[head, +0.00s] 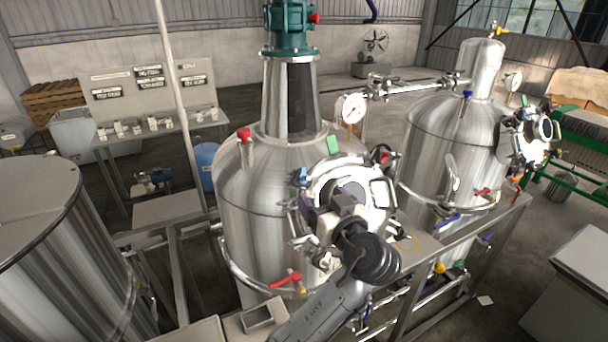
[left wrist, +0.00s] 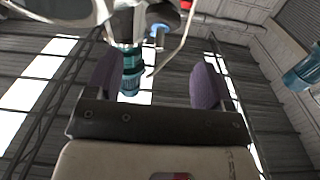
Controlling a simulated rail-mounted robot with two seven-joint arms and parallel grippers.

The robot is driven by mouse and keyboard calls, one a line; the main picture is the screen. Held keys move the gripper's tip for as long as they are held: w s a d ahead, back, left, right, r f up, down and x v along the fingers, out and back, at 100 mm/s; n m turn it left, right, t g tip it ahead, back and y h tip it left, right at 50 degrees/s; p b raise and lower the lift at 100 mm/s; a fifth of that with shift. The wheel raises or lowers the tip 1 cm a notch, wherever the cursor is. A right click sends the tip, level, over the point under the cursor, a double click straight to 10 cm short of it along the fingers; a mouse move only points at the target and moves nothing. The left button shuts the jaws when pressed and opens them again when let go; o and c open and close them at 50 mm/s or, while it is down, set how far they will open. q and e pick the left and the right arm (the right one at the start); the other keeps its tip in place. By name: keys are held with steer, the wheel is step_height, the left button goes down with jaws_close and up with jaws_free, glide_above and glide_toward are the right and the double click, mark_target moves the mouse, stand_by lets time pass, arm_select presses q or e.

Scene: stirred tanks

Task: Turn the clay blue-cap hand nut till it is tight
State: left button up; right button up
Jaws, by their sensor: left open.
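A hand nut with a blue cap (head: 303,175) sits at the upper left of the round manway (head: 350,185) on the middle steel tank (head: 250,190). My left gripper (head: 318,208) is in front of the manway, a little below the blue cap. In the left wrist view its two purple fingers (left wrist: 155,80) stand wide apart, with nothing seen held between them. A small blue part (left wrist: 158,31) shows beyond the fingers there; I cannot tell if it is the same nut. My wrist hides the lower manway. My right gripper is not in view.
A pressure gauge (head: 351,108) and a red valve handle (head: 287,280) stand out from the tank. A second tank (head: 455,140) is at the right. A teal motor (head: 287,25) tops the middle tank.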

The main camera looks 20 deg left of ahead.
mark_target(306, 181)
arm_select(q)
steer(key=p+x, duration=0.2)
steer(key=x, duration=0.4)
steer(key=shift+w+a+r, duration=0.1)
steer(key=shift+w+a, duration=0.1)
steer(key=shift+a, duration=0.1)
steer(key=shift+w+a+p, duration=0.45)
steer(key=shift+w+a, duration=0.05)
steer(key=c, duration=0.9)
